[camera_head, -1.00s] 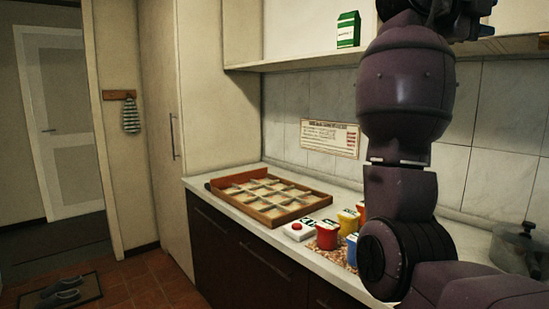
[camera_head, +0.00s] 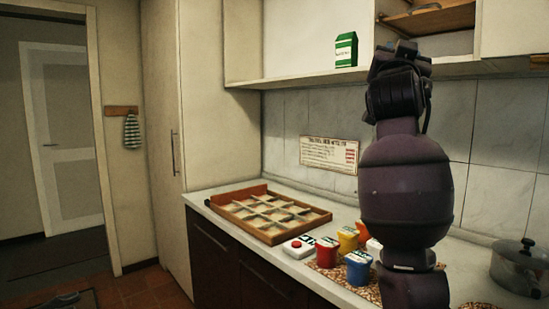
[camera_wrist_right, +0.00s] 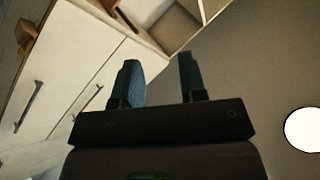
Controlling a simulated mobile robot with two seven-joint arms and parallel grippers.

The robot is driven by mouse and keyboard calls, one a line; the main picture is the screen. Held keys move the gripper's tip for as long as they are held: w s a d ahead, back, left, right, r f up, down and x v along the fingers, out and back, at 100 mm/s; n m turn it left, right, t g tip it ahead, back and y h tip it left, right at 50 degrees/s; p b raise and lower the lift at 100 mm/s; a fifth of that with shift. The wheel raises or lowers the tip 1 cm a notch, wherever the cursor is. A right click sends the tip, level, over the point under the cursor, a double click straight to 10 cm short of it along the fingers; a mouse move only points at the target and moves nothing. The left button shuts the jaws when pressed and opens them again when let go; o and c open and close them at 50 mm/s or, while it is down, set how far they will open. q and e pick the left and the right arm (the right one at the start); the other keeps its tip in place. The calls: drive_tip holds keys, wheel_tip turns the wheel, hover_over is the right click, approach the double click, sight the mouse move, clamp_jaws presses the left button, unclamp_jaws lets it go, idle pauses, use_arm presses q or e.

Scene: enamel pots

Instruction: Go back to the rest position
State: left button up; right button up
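My right arm rises in front of the counter in the head view, its dark wrist end (camera_head: 400,75) level with the shelf. In the right wrist view my right gripper (camera_wrist_right: 160,70) is open, with nothing between its two fingers, facing cabinet fronts and the ceiling. My left gripper is not in view. A red pot (camera_head: 326,252), a yellow pot (camera_head: 348,239) and a blue pot (camera_head: 358,268) stand on a speckled mat (camera_head: 372,291). An orange pot (camera_head: 363,233) is partly hidden behind my arm.
A wooden tray with compartments (camera_head: 240,222) lies on the counter, with a white box with a red button (camera_head: 298,247) beside it. A lidded metal pot (camera_head: 518,268) stands right. A green carton (camera_head: 346,50) stands on the shelf (camera_head: 300,80).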

wheel_tip(320, 180, down, 20)
drive_tip(key=a+f+n+t+y+p, duration=0.1)
drive_tip(key=a+n+y, duration=0.2)
drive_tip(key=n+y, duration=0.65)
drive_tip(key=s+f+n+g+y+p, duration=0.1)
drive_tip(key=s+f+n, duration=0.15)
drive_tip(key=f, duration=0.75)
drive_tip(key=s+f+n+g+y+p, duration=0.15)
drive_tip(key=s+f, duration=0.25)
drive_tip(key=f, duration=0.6)
drive_tip(key=s+d+f+m+g, duration=0.25)
drive_tip(key=s+f+g, duration=0.25)
drive_tip(key=s+f, duration=1.3)
use_arm(q)
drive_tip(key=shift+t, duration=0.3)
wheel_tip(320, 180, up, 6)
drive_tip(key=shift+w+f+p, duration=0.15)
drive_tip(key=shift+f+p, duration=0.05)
drive_tip(key=shift+p, duration=0.65)
use_arm(e)
drive_tip(key=s+d+f+g, duration=0.2)
drive_tip(key=s+f, duration=0.5)
drive_tip(key=s, duration=0.1)
drive_tip(key=s+d+f+g+h, duration=0.1)
drive_tip(key=s+d+f+g, duration=0.1)
drive_tip(key=s+f, duration=0.4)
drive_tip(key=s, duration=0.3)
drive_tip(key=shift+f+m, duration=0.4)
